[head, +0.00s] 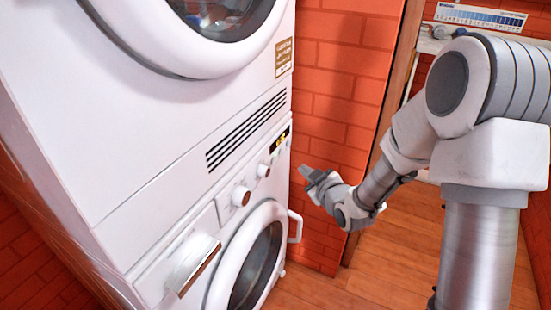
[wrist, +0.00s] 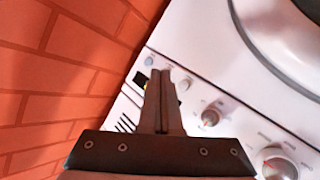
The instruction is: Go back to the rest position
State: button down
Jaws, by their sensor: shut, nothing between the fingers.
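My gripper (head: 312,176) is at the end of my arm, to the right of the front of a white stacked washer and dryer (head: 110,165). In the wrist view my gripper (wrist: 162,78) has its two fingers together with nothing between them. Behind the fingers, the wrist view shows the white control panel with a knob (wrist: 212,115) and a small dark display, partly hidden by the fingers. Whether the fingertips touch the machine I cannot tell; the head view shows a gap.
The lower round door (head: 257,262) has a handle (head: 295,227) standing out to its right. A drawer with a metal handle (head: 198,269) is at the lower left. An orange brick wall (head: 345,75) stands behind. Wooden floor (head: 385,270) is clear at the lower right.

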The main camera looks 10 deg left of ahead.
jog(key=shift+r, duration=0.1)
jog(key=s+d+r+m+g+h, duration=0.3)
jog(key=s+d+r+m+h, duration=0.25)
jog(key=s+d+r, duration=0.45)
jog(key=s+d+r+m+g+h, duration=0.1)
jog(key=s+d+r+m+g, duration=0.15)
jog(key=s, duration=0.75)
jog(key=s+d+r+m+g, duration=0.2)
jog(key=s+r+m, duration=0.1)
jog(key=s, duration=0.7)
notch_tip(320, 180, up, 25)
jog(key=s+p, duration=0.1)
jog(key=p, duration=2.4)
jog(key=shift+s+a, duration=0.2)
jog(key=shift+a, duration=0.05)
